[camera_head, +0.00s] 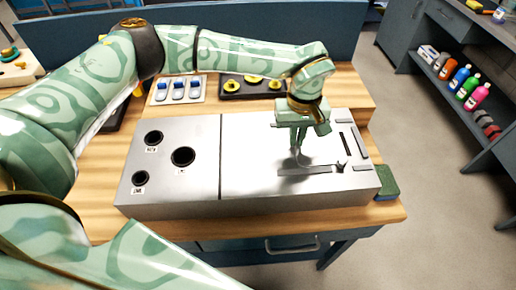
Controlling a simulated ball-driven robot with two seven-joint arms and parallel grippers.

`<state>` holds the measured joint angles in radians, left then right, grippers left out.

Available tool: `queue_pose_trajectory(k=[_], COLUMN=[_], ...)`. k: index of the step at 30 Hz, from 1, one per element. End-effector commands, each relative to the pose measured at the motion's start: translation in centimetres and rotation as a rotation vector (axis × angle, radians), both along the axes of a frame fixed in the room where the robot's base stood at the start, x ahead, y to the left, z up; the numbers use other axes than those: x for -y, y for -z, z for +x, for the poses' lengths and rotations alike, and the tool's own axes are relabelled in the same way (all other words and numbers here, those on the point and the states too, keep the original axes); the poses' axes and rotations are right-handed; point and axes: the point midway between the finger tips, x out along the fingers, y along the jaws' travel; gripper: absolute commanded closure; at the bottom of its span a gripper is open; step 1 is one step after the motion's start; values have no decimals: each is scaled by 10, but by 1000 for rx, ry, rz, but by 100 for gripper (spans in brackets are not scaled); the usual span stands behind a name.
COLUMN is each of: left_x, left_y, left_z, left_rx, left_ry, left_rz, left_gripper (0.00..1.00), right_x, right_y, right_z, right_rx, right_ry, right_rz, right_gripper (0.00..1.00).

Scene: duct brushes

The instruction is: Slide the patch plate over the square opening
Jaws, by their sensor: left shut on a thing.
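The silver duct box (170,195) lies on the wooden table. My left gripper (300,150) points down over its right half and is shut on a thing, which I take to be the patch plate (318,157). The plate is silvery like the box top, so its edges are hard to tell. A narrow dark strip to its right looks like part of the square opening (347,144). The rest of the opening is hidden or covered; I cannot tell which. Grey strips (360,141) lie around this area. My right gripper is not in view.
Several round black holes (183,157) are in the box's left half. A tray of blue-topped pieces (178,99) and a dark tray with yellow knobs (270,90) stand behind. A green sponge-like block (388,184) sits at the right table edge.

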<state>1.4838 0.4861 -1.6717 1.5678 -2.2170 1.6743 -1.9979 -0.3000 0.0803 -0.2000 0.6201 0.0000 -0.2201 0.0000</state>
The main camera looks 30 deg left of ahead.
Motion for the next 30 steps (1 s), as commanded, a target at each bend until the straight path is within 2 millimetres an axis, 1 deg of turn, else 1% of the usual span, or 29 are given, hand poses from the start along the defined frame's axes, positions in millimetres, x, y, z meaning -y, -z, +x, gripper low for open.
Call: queue_pose_trajectory(k=[14,30], left_x=[3,25], left_y=[0,1], left_z=[2,15], left_rx=[0,1], left_ry=[-1,0], left_rz=[0,1], left_gripper=[100,100], right_x=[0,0], right_y=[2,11], right_z=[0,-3], right_rx=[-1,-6], right_ry=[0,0], right_rz=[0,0], right_gripper=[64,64])
